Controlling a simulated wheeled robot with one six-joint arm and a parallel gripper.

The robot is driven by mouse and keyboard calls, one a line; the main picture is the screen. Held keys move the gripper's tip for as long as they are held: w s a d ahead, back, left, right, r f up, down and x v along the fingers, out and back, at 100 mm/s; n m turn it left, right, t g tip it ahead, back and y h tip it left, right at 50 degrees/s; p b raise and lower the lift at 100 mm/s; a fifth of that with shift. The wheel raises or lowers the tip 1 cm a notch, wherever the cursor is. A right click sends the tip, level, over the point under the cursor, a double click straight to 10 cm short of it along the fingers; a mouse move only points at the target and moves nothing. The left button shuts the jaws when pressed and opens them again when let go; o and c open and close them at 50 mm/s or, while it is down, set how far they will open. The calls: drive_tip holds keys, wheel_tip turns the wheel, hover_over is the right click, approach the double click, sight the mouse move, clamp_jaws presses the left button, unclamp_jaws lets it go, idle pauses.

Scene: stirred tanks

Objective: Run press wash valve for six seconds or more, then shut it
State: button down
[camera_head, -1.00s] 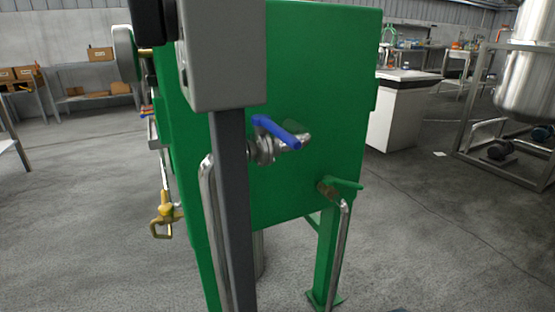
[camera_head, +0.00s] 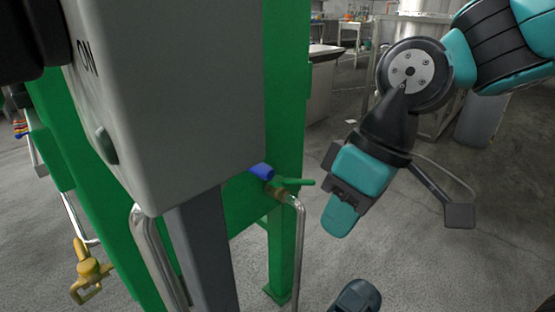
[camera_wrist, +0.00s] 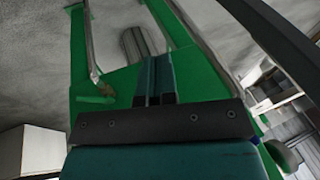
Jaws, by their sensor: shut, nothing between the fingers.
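A green machine (camera_head: 245,215) fills the left and middle of the head view. The blue handle (camera_head: 261,170) of one valve pokes out from behind the grey box, which hides the rest of that valve. Below and right of it a second valve has a green handle (camera_head: 296,181) and a bent metal pipe. This green handle also shows in the wrist view (camera_wrist: 92,99). I cannot tell which one is the press wash valve. My gripper (camera_head: 338,222) is shut and empty, pointing down right of the green handle, apart from it. Its fingers show in the wrist view (camera_wrist: 154,72).
A grey box (camera_head: 165,90) marked ON stands on a dark post (camera_head: 203,250) close in front of the machine. A yellow valve (camera_head: 88,270) hangs at lower left.

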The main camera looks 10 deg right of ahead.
drive_tip(key=w+r+n+p, duration=0.2)
drive_tip(key=w+r+p, duration=0.25)
drive_tip(key=w, duration=0.55)
drive_tip(key=n+g+p, duration=0.2)
drive_tip(key=n+p, duration=0.1)
drive_tip(key=p, duration=0.5)
hover_over(297, 182)
drive_tip(key=w+d, duration=0.1)
drive_tip(key=d, duration=0.2)
drive_tip(key=w+d+f+n+g+y+p, duration=0.1)
drive_tip(key=w+d+f+n+p, duration=0.1)
drive_tip(key=w+d+f+p, duration=0.3)
drive_tip(key=b+x, duration=0.3)
drive_tip(key=x, duration=0.8)
drive_tip(key=shift+f+n, duration=0.25)
drive_tip(key=shift+n, duration=0.05)
